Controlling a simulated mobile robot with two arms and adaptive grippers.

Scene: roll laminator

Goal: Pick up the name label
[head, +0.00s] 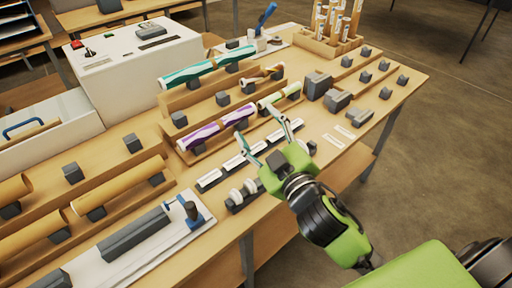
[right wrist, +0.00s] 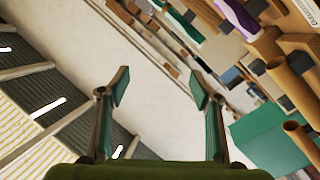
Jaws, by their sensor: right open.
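Two small flat white labels, one nearer (head: 333,140) and one farther (head: 345,131), lie on the wooden table right of my right gripper in the head view. I cannot read them, so I cannot tell which is the name label. My right gripper (head: 267,138) is open, its teal-lined fingers spread over the dark rack with white pieces. It is apart from both labels. In the right wrist view the open fingers (right wrist: 158,88) have nothing between them, and no label can be made out there. My left gripper is not in view.
The dark rack (head: 207,182) lies along the table's front. Purple (head: 200,135) and teal (head: 187,75) rolls sit on stepped holders behind. Grey blocks (head: 337,99) stand behind the labels. A wooden box of rolls (head: 315,43) is at the back.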

